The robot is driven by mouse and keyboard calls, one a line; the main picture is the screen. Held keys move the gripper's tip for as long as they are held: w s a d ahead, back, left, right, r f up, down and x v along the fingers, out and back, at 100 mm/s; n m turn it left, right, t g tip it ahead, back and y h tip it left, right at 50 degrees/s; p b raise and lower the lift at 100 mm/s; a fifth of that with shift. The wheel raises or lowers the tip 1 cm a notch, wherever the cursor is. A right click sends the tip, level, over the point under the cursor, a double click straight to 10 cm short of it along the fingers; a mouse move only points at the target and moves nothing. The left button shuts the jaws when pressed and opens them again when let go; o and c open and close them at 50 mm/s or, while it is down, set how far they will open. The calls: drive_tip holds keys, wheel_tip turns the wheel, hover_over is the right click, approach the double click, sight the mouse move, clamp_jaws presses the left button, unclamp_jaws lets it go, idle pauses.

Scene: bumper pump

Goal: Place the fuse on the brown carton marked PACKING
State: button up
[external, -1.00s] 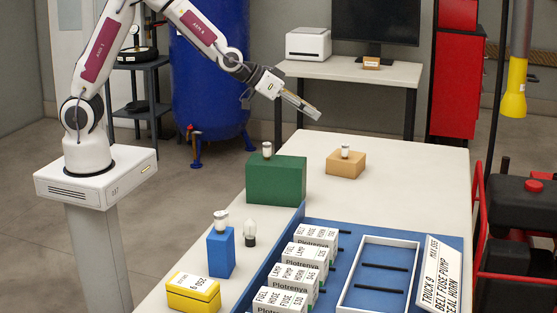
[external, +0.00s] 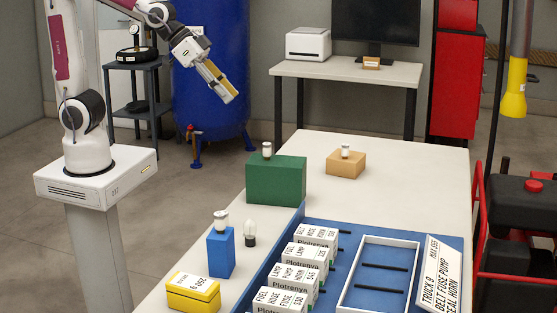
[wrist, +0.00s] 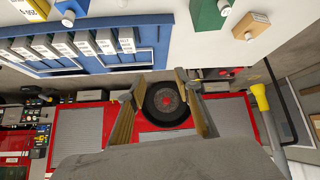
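A plain-looking brown carton (external: 346,166) sits at the far part of the white table; it also shows in the wrist view (wrist: 256,21). No marking is readable on it. A small pale cylindrical piece (external: 346,149) stands upright on its top. Similar pieces stand on the green block (external: 275,182) and on the blue block (external: 221,253). I cannot tell by sight which is the fuse. A smaller brown box with a label (external: 371,63), too small to read, is on the back desk. My gripper (external: 229,96) is raised left of the table; its fingers are apart and empty in the wrist view (wrist: 161,80).
A dark-based bulb (external: 250,235) stands beside the blue block, with a yellow box (external: 193,294) in front. A blue tray (external: 338,275) holds several labelled white boxes and an open white frame. A sign leans at right. The table's far right part is clear.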

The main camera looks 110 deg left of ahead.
drive_tip(key=s+d+m+g, duration=0.1)
drive_tip(key=s+d, duration=0.2)
drive_tip(key=s, duration=0.7)
drive_tip(key=s+d+f+m+g+h, duration=0.1)
drive_tip(key=s+d, duration=0.2)
drive_tip(key=s, duration=0.8)
drive_tip(key=shift+d+f+g, duration=0.25)
drive_tip(key=shift+d+g, duration=0.05)
drive_tip(key=shift+d, duration=0.05)
